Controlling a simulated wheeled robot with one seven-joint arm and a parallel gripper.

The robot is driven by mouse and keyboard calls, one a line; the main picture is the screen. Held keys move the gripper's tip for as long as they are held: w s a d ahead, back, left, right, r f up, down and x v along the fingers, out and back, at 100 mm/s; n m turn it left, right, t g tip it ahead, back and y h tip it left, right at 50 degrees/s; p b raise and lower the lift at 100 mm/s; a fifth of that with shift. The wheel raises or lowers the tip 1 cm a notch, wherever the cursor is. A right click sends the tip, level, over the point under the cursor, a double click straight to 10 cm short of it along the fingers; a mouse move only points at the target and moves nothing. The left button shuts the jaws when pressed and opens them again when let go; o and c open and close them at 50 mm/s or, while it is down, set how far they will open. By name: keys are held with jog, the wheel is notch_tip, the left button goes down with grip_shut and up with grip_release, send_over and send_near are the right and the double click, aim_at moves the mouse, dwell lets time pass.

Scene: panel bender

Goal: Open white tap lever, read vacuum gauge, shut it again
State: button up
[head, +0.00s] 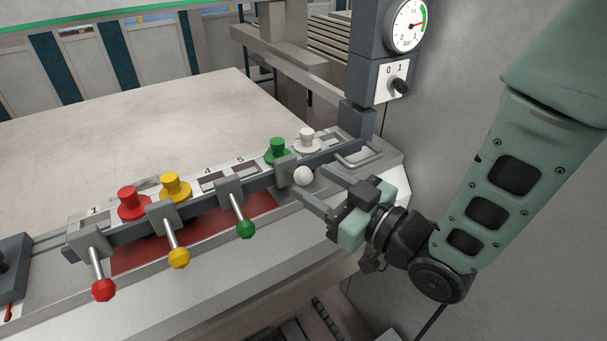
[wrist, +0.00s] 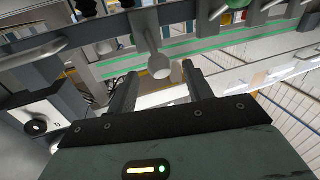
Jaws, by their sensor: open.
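The white tap lever's round knob (head: 303,176) sticks out from its grey block on the rail at the right. In the wrist view the white knob (wrist: 160,66) and its short grey stem lie just beyond and between my fingertips. My gripper (head: 311,181) is open, with one finger on each side of the knob; contact cannot be told. In the wrist view my gripper (wrist: 160,78) holds nothing. The round vacuum gauge (head: 405,24) is on the grey post at top right.
Red (head: 103,289), yellow (head: 179,257) and green (head: 246,228) lever knobs stick out to the left along the same rail. Coloured caps stand behind it. A black switch (head: 399,87) is below the gauge. A metal handle (head: 358,155) lies near my gripper.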

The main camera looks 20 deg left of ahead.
aim_at(302, 178)
jog(key=shift+p+x, duration=0.35)
jog(key=shift+x, duration=1.6)
grip_shut()
jog(key=shift+f, duration=0.1)
jog(key=shift+a+f+b, duration=0.1)
jog(key=shift+b, duration=0.25)
